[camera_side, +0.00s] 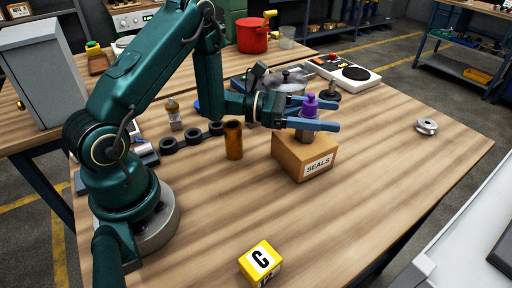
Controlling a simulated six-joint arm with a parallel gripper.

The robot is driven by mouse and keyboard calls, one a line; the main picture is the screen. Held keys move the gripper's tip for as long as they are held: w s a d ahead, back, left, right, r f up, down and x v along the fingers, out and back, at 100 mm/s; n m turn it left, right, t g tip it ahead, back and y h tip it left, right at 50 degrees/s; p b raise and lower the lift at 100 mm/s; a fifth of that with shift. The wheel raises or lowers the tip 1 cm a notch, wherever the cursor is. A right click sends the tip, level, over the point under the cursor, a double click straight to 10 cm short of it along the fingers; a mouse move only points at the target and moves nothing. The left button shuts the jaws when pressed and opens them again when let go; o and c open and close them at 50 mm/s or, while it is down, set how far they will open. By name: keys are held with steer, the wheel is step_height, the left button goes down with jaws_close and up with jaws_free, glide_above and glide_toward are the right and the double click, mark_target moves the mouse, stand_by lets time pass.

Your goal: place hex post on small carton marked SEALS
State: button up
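The small carton marked SEALS (288,158) is a brown box on the wooden table, right of centre, with its label facing the camera. A dark post (304,136), which I take to be the hex post, is upright over the carton's top. A purple piece (310,103) shows above my fingers in line with it; I cannot tell if they are one part. My gripper (316,125) is level above the carton, its blue fingers reaching right across the post. The fingers hide the post's middle. I cannot tell whether they grip it, or whether its foot touches the carton.
A brown cylinder (233,140) stands left of the carton. A metal spool (426,127) lies at right. A white and black device (344,72) and a lidded pot (287,82) are behind. The right front table is clear.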

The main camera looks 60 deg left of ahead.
mark_target(302, 110)
stand_by(0.3)
steer(key=shift+r, duration=0.15)
steer(key=v, duration=1.2)
steer(key=s+d+r+m+g+y, duration=0.2)
steer(key=s+d+r+m+g, duration=0.1)
steer(key=s+d+m+g, duration=1.1)
steer(key=a+r+m+t+y, duration=0.2)
steer(key=a+m+t+y, duration=0.4)
steer(key=m+y, duration=0.4)
steer(key=a+m, duration=0.1)
steer(key=m, duration=0.2)
steer(key=shift+t+y, duration=0.4)
